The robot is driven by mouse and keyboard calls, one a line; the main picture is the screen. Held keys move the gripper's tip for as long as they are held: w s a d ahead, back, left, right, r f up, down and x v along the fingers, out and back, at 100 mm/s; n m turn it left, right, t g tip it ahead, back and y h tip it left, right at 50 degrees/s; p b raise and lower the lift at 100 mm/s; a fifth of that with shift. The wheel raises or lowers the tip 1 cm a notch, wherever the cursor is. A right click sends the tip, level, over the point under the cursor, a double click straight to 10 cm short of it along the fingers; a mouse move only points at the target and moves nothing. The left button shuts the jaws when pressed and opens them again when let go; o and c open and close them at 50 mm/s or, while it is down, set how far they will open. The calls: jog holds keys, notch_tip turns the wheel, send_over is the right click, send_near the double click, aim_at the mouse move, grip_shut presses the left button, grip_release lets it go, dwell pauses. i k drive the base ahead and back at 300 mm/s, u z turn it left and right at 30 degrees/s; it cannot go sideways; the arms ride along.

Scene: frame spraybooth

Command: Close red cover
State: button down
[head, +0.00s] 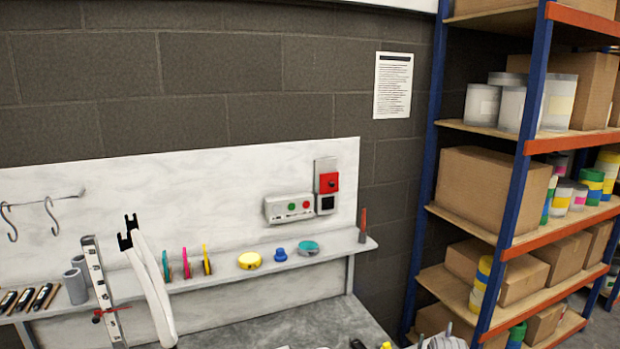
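The red cover (329,183) is a small red square with a dark spot on it, on an upright grey switch plate (325,164) fixed to the white back panel. A black square with a pale rim (326,205) shows just below the red part. The red part does not lie over this black square. I cannot make out a hinge or tell how far it stands out from the plate. My gripper is not in view.
A grey button box (289,208) with green and red buttons is left of the plate. The shelf (215,276) below carries yellow, blue and teal items and a red-tipped tool (363,226). A white fork-shaped part (152,280) stands left. Blue racking (522,130) stands right.

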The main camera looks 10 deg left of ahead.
aim_at(328, 182)
jog(key=u, duration=0.25)
jog(key=i, duration=0.95)
jog(key=u, duration=0.3)
